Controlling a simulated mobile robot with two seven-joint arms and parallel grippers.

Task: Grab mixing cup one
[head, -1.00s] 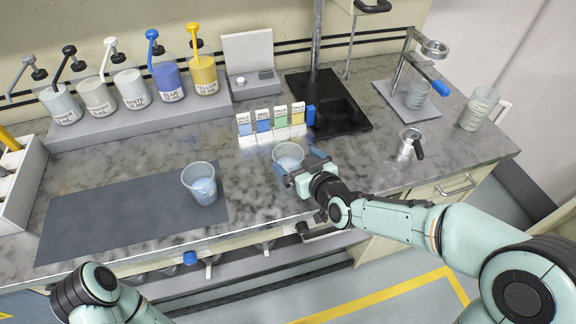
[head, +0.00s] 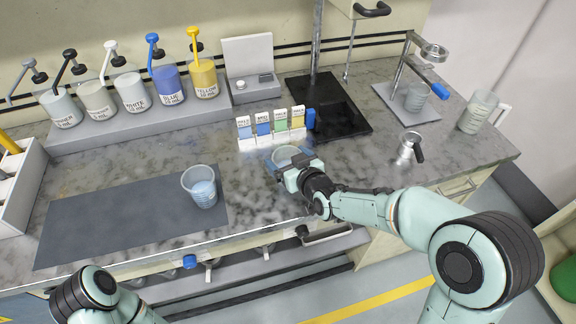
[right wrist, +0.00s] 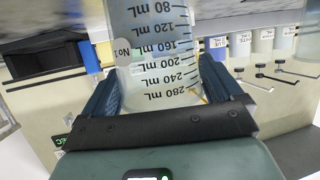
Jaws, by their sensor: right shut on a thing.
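Mixing cup one (head: 286,154) is a clear cup on the marble counter near the front edge, in front of the row of small colour cards. In the right wrist view its wall (right wrist: 158,48) shows a "No1" label and mL marks, upside down in the picture. My right gripper (head: 287,168) is shut on the cup from the front, one blue finger on each side; the fingers also show in the right wrist view (right wrist: 160,88). The gripper hides part of the cup. My left gripper is out of view; only part of that arm shows.
A second clear cup (head: 200,187) stands on the grey mat (head: 110,220). Colour cards (head: 264,128) stand just behind cup one. Pump bottles (head: 133,90) line the back left. A small metal pot (head: 406,150) stands to the right. The counter between pot and gripper is clear.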

